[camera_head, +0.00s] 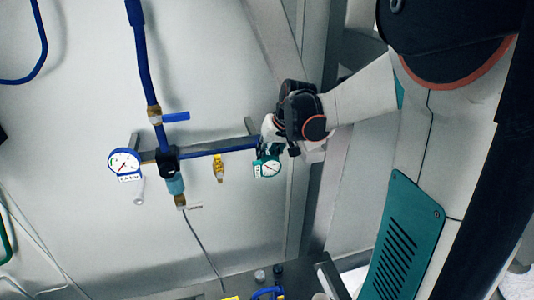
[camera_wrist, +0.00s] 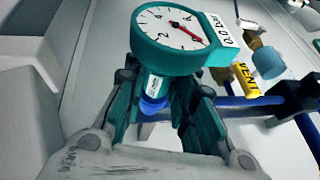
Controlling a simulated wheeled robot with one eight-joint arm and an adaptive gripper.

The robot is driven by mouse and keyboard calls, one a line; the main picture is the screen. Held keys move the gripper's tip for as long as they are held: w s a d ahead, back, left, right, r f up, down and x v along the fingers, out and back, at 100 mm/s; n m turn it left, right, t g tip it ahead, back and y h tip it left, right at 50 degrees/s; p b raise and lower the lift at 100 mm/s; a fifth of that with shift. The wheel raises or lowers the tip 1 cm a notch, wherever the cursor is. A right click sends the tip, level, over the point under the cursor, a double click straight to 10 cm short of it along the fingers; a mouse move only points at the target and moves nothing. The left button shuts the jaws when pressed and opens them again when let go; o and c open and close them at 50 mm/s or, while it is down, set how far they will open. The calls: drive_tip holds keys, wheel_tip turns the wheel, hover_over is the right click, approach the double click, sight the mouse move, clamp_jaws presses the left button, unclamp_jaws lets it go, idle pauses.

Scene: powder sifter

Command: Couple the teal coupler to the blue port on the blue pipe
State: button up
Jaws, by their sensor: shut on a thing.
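My gripper (camera_head: 272,147) is at the right end of the blue pipe's side branch (camera_head: 225,148). In the wrist view its teal-padded fingers (camera_wrist: 158,88) are shut on a teal fitting (camera_wrist: 155,82) under a round teal gauge (camera_wrist: 170,27). The gauge also shows in the head view (camera_head: 267,167). A blue ring (camera_wrist: 153,104) shows just below the fitting between the fingers. The fingers partly hide this joint, so I cannot tell whether it is seated. Another light teal cylinder (camera_head: 175,185) is below the dark block on the vertical blue pipe (camera_head: 142,65).
A blue-rimmed gauge (camera_head: 124,163) is left of the block. A blue-handled valve (camera_head: 175,117) is above it. A brass-yellow valve (camera_head: 218,168) hangs from the branch. A yellow VENT tag (camera_wrist: 246,80) is beside the held gauge. A grey hose (camera_head: 203,243) runs down to a bench.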

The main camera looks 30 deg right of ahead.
drive_tip(key=shift+w, duration=0.15)
drive_tip(key=o, duration=1.1)
drive_tip(key=shift+d+r, duration=0.1)
drive_tip(key=v, duration=0.7)
drive_tip(key=shift+r, duration=0.15)
